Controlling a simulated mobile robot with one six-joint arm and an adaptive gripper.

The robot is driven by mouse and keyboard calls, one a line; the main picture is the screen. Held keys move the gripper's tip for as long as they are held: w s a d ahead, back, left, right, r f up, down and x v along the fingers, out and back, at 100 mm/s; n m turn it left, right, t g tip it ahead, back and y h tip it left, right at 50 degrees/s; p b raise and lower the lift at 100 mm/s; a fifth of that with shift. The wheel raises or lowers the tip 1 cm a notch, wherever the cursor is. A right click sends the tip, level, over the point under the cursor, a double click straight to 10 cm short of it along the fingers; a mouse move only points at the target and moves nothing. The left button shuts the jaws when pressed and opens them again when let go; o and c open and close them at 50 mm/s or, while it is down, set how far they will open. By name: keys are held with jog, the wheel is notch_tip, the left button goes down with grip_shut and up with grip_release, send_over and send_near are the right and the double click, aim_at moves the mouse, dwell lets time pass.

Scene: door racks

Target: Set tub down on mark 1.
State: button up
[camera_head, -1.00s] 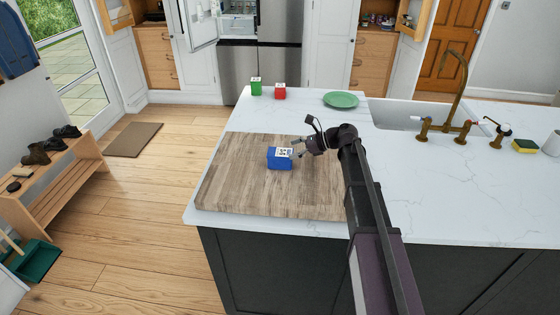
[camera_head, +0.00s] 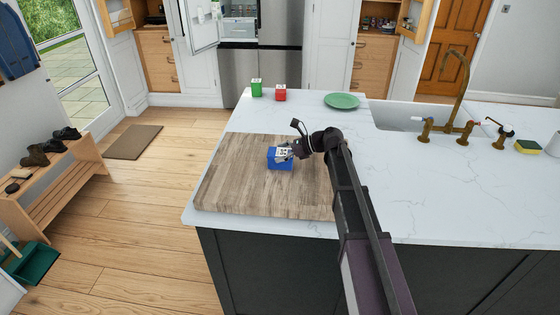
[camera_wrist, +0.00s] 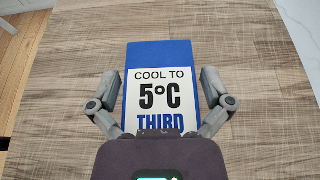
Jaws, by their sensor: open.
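A blue box-shaped tub (camera_head: 279,164) sits upright on the wooden board. In the wrist view its blue rim shows (camera_wrist: 160,52), with a white label reading "COOL TO 5°C THIRD"; my wrist covers its lower part. My gripper (camera_wrist: 161,78) is open, with one finger on each side of the tub. Gaps show between the fingertips and the tub. In the head view my gripper (camera_head: 293,150) is at the tub's right side, partly over its top. I cannot make out any mark numbered 1.
The wooden board (camera_head: 235,185) has bare room left of and in front of the tub. A sink (camera_head: 400,118) and brass tap (camera_head: 462,90) are on the right.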

aim_at(279, 152)
dwell(0.4)
jog(key=c, duration=1.1)
jog(key=shift+r, duration=0.2)
notch_tip(279, 152, up, 3)
jog(key=p, duration=0.3)
jog(key=w+a+r+p, duration=0.1)
jog(key=w+a+p, duration=0.1)
jog(key=w+a, duration=0.9)
jog(key=shift+w+r, duration=0.3)
